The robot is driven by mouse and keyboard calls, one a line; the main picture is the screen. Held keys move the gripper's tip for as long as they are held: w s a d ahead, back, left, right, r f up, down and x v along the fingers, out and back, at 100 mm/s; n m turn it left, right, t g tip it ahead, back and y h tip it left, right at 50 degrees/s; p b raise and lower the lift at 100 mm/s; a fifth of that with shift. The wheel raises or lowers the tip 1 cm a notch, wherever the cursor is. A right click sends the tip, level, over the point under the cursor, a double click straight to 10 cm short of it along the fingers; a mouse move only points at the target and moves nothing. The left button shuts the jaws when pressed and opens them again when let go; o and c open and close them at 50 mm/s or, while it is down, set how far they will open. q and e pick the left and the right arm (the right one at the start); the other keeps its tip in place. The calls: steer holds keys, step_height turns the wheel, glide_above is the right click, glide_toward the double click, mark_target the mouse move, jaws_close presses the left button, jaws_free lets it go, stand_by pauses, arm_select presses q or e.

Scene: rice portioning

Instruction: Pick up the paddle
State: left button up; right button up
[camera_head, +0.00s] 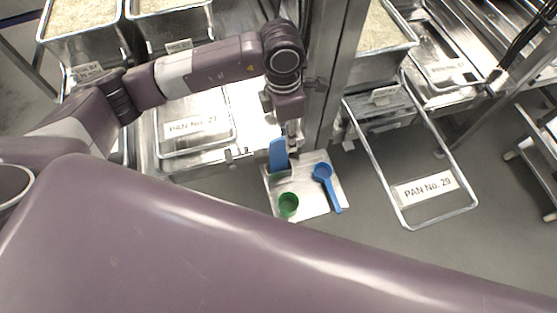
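A blue flat-bladed paddle (278,153) stands roughly upright at the back left of a small metal tray (310,205). My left gripper (292,138) points down right beside the paddle's upper part, at the tray's back edge. Its fingers are small and partly hidden, so I cannot tell whether they are open or touch the paddle. My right gripper is out of view.
On the tray are a green cup (288,204) at the front and a blue round-headed scoop (324,173) at the right. A pan frame labelled PAN No. 29 (425,188) extends at right. Pan 27 (195,143) lies at left. A metal post (340,75) stands behind the gripper.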

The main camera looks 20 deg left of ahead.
mark_target(279, 145)
arm_select(q)
steer(key=shift+w+a+f+y, duration=0.1)
steer(key=shift+w+a+y, duration=0.15)
steer(key=shift+a, duration=0.35)
steer(key=shift+w+a+f+y, duration=0.1)
steer(key=shift+a+y, duration=0.15)
steer(key=shift+a, duration=0.35)
steer(key=shift+f+p, duration=0.45)
steer(key=shift+f, duration=0.4)
step_height(279, 145, down, 4)
steer(key=shift+a+f+p, duration=0.15)
steer(key=shift+f+p, duration=0.1)
steer(key=shift+p, duration=0.8)
steer(key=shift+w+f, duration=0.1)
steer(key=shift+f, duration=0.4)
jaws_close()
